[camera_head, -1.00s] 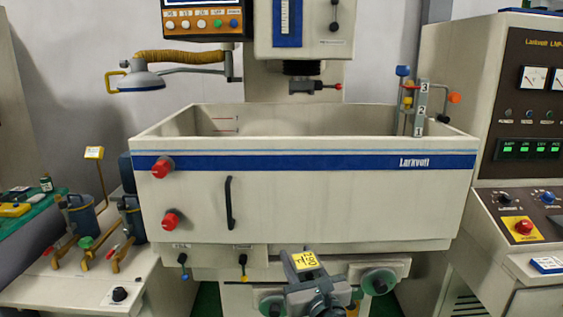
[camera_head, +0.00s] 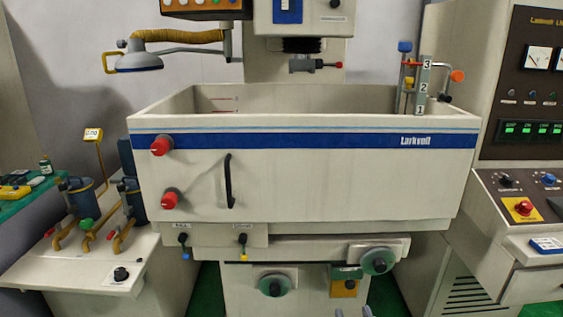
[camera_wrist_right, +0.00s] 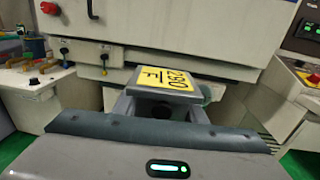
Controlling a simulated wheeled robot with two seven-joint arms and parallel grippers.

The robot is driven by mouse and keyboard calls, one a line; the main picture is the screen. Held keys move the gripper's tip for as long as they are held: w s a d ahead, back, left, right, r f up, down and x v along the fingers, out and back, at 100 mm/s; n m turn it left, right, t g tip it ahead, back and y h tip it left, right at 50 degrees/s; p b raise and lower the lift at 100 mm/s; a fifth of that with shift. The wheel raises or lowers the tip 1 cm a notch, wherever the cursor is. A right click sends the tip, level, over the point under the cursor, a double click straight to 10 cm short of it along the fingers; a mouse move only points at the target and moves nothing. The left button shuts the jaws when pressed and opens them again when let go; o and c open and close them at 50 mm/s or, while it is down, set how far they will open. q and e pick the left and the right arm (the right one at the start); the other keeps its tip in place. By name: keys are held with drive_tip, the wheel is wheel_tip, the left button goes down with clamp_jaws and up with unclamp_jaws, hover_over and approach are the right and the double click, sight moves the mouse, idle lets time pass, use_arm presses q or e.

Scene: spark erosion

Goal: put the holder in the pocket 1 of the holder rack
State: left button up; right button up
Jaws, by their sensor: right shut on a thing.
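The holder (camera_wrist_right: 150,88) is a grey block with a yellow label in the right wrist view. My right gripper (camera_wrist_right: 165,112) is shut on it; the fingertips are mostly hidden beneath the block. In the head view only small grey tips of my right gripper (camera_head: 354,312) show at the bottom edge, and the holder is out of sight there. The holder rack (camera_head: 422,88) is a grey upright strip marked 3, 2, 1 from top to bottom, at the right end of the tank. Pocket 1 (camera_head: 420,109) is lowest, near the rim; its inside cannot be made out. My left gripper is not in view.
The white tank (camera_head: 300,178) stands between my gripper and the rack, with a handle and red knobs on its front. Blue and orange knobbed parts (camera_head: 405,47) (camera_head: 457,76) stick out beside the rack. A control cabinet (camera_head: 520,140) stands close on the right. Handwheels (camera_head: 378,261) jut out below.

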drive_tip(key=s+d+m+h, duration=0.1)
drive_tip(key=s+d, duration=0.4)
drive_tip(key=s, duration=0.1)
drive_tip(key=shift+s+d+f+h, duration=0.15)
drive_tip(key=shift+s+f+h, duration=0.25)
drive_tip(key=shift+f, duration=0.05)
idle(0.4)
